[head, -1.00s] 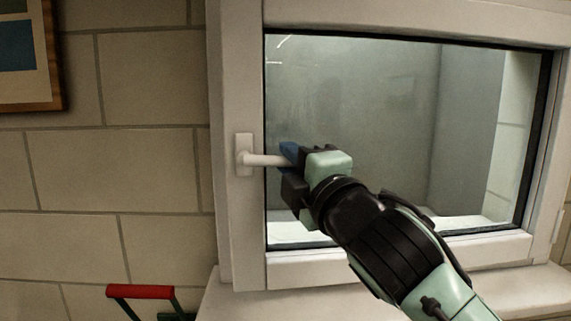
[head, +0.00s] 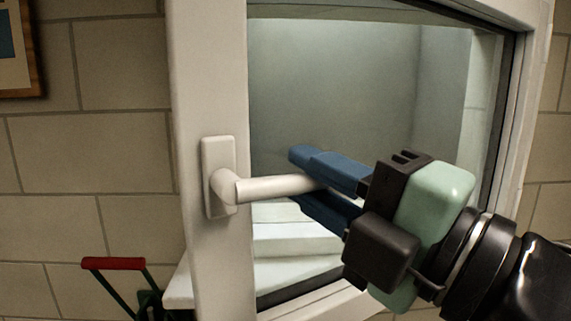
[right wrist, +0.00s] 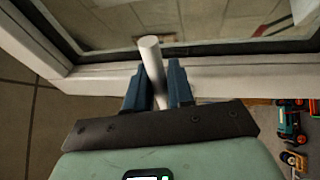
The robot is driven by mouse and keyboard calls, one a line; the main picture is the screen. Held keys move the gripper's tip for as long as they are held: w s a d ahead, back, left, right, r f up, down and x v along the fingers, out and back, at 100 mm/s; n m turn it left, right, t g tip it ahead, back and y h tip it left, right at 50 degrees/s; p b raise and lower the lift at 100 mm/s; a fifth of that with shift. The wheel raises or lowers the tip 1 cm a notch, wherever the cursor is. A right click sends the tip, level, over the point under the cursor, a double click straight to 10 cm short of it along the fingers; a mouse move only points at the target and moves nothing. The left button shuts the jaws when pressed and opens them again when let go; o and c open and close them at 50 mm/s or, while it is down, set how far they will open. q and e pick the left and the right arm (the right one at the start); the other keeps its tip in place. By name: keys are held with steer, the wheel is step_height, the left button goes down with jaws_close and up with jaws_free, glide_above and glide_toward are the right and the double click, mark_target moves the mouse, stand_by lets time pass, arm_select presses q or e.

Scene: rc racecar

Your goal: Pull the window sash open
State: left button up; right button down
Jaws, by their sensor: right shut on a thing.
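The window sash (head: 208,95) is a white frame around a glass pane and stands swung out from the wall toward me. Its white lever handle (head: 262,189) points right, level, from its base plate on the sash's left side. My right gripper (head: 310,182) has its blue fingers shut around the handle's free end. In the right wrist view the handle (right wrist: 150,58) runs between the two fingers (right wrist: 155,88), in front of the lower sash rail (right wrist: 225,80). My left gripper is not in view.
A red-handled tool with green legs (head: 113,263) stands low at left, close to the sash's left edge. A framed picture (head: 20,60) hangs on the block wall at upper left. Several small coloured items (right wrist: 291,128) lie below at right in the wrist view.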

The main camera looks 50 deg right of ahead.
steer(key=shift+s+a+f, duration=0.1)
steer(key=shift+s, duration=0.2)
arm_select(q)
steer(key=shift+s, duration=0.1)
arm_select(e)
steer(key=shift+w, duration=0.1)
steer(key=c, duration=1.1)
jaws_free()
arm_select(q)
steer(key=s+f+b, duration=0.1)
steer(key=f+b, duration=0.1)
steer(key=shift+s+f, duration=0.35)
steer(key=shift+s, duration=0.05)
arm_select(e)
steer(key=v, duration=1.3)
steer(key=shift+s, duration=0.3)
